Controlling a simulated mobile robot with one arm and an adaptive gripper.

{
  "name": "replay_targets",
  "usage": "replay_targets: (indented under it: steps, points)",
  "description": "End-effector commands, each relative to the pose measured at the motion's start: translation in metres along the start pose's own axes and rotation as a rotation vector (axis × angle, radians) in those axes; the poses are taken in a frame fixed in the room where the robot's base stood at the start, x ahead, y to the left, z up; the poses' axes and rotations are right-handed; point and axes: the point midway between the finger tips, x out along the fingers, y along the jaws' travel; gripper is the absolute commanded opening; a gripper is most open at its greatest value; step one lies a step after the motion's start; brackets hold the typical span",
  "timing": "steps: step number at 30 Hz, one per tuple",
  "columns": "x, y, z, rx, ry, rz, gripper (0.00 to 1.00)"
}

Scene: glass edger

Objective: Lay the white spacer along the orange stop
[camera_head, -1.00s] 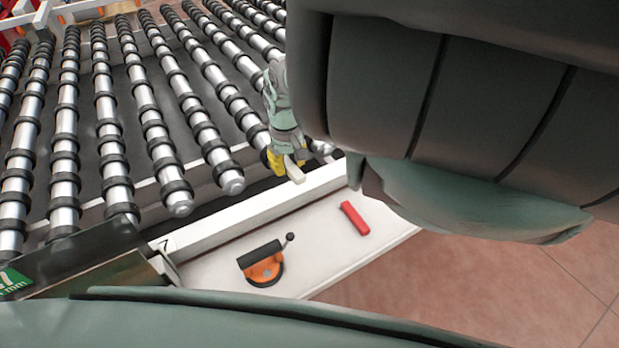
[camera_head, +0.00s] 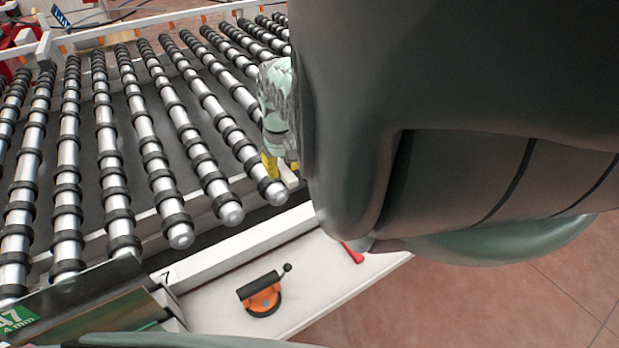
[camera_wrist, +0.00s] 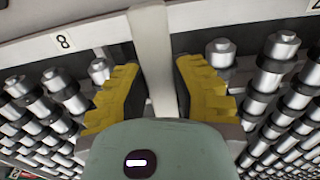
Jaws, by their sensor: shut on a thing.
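My gripper (camera_wrist: 153,95) has yellow fingers and is shut on the white spacer (camera_wrist: 152,50), a pale straight bar running up between them in the wrist view. In the head view my gripper (camera_head: 279,170) is partly hidden by my own arm, and only a short end of the spacer (camera_head: 289,174) shows. It is near the front ends of the rollers, close to the white front rail. I cannot clearly make out the orange stop; small orange marks (camera_head: 62,49) show along the far rail.
Rows of black-ringed rollers (camera_head: 110,170) fill the bed. A white front ledge (camera_head: 215,305) carries an orange and black suction lifter (camera_head: 262,297) and a red object (camera_head: 353,252), mostly covered by my arm. A dark panel with a green label (camera_head: 18,318) stands at front left.

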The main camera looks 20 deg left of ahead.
Motion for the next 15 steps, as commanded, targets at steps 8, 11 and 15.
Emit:
replay_targets:
  steps: [8,11,15]
  points:
    - [-0.013,0.004,-0.002,0.015,0.001,0.000,0.01]
    - [-0.017,0.005,-0.002,0.024,0.001,-0.002,0.01]
    - [-0.025,0.010,-0.003,0.041,0.004,0.000,0.01]
